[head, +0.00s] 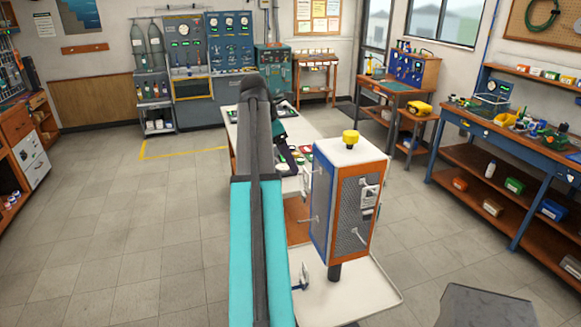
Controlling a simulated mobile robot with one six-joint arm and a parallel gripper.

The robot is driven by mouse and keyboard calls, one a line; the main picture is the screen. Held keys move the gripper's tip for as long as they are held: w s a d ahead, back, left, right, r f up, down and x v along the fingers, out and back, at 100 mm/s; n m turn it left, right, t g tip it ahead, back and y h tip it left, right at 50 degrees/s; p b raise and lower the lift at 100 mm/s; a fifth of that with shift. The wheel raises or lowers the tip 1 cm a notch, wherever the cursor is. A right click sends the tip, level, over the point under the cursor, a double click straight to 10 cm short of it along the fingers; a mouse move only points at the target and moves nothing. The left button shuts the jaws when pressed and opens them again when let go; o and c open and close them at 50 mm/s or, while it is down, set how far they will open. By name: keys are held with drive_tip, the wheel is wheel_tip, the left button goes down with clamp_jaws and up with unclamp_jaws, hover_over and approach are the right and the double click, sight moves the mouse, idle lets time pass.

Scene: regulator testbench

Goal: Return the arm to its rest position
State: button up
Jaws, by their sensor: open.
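My arm rises from the bottom of the head view as a long teal and dark grey link, with its dark joint at the top. It stretches forward over the white workbench (313,121). My gripper (290,133) shows only as a small dark shape just right of the far link, above the bench. It is partly hidden by the arm; its jaws are open and I see nothing held. I cannot tell its exact height over the bench.
A blue and orange cabinet with mesh sides (347,200) and a yellow knob (350,137) stands close right of my arm, above a white tray (375,297). Small items lie on the white bench. A blue bench (481,135) lines the right. Floor at left is clear.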

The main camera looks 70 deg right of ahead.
drive_tip(key=shift+w+a+r, duration=0.1)
drive_tip(key=shift+r, duration=0.3)
drive_tip(key=shift+w, duration=0.15)
